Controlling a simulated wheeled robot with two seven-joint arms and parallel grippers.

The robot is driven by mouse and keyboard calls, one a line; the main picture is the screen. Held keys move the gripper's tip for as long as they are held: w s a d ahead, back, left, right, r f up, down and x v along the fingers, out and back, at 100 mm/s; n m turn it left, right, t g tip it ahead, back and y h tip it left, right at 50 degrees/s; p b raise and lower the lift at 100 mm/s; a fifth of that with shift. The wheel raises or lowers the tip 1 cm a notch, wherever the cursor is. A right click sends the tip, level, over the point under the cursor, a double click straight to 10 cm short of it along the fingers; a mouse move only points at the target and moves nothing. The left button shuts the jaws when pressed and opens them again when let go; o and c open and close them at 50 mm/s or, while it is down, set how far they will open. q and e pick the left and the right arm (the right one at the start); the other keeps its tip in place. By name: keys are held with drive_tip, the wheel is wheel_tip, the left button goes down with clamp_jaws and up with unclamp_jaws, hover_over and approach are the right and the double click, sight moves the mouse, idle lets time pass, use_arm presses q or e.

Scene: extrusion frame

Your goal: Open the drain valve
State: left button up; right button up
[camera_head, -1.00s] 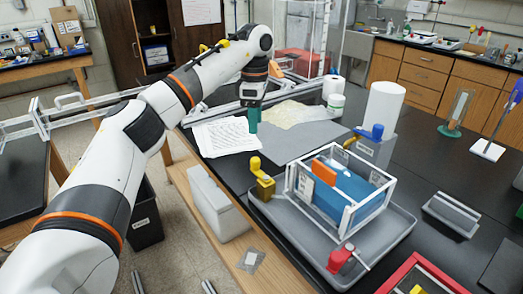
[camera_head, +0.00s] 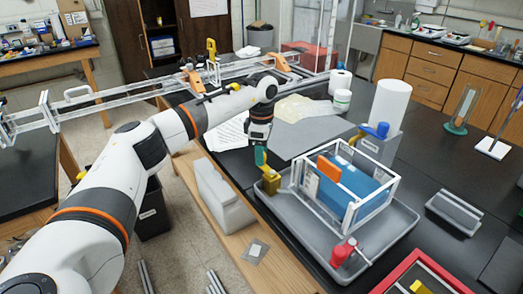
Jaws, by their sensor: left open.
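Three coloured valves show around the grey tray (camera_head: 390,243); I cannot tell by a label which is the drain. The yellow valve (camera_head: 271,184) is at the tray's back left corner. The red valve (camera_head: 343,252) is at the front edge. The blue-handled valve (camera_head: 378,130) is on a grey block behind the tray. My left gripper (camera_head: 260,158) is open, teal fingers pointing down, right at the top of the yellow valve. The fingers hide its lever, and I cannot tell whether they touch it. My right gripper is not in view.
A clear-framed box (camera_head: 385,200) with blue and orange parts stands in the tray, right of my gripper. A paper towel roll (camera_head: 388,102) stands behind. A grey sheet (camera_head: 308,136) lies flat on the bench.

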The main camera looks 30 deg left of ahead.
use_arm(q)
drive_tip(key=c, duration=1)
